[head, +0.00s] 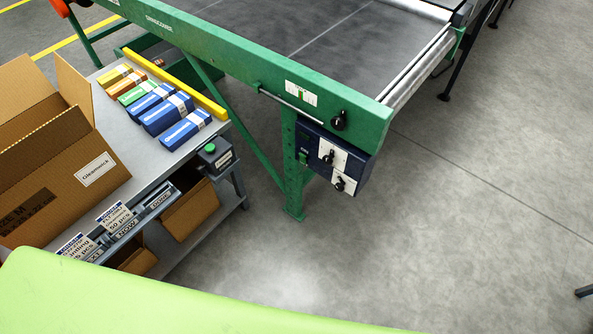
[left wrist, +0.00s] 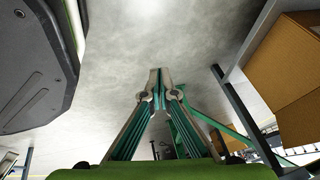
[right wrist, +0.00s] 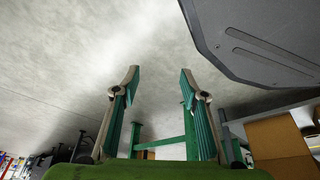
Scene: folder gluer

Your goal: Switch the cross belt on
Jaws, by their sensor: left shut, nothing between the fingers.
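The cross belt (head: 330,45), a dark belt in a green frame, crosses the top of the head view. A dark blue control box (head: 316,147) hangs under its near corner. The box has an upper white plate with a black knob (head: 328,157), a lower white plate with a black knob (head: 341,184) and a small green switch (head: 303,157). Another black knob (head: 338,120) sits on the green frame above. Labels are too small to read. My left gripper (left wrist: 160,76) is shut and empty. My right gripper (right wrist: 159,76) is open and empty. Neither shows in the head view.
A grey table (head: 88,215) at the left carries an open cardboard box (head: 55,150) and several coloured cartons (head: 168,115). A small dark box with a green button (head: 211,149) is at its right edge. The floor (head: 440,230) right of the control box is clear.

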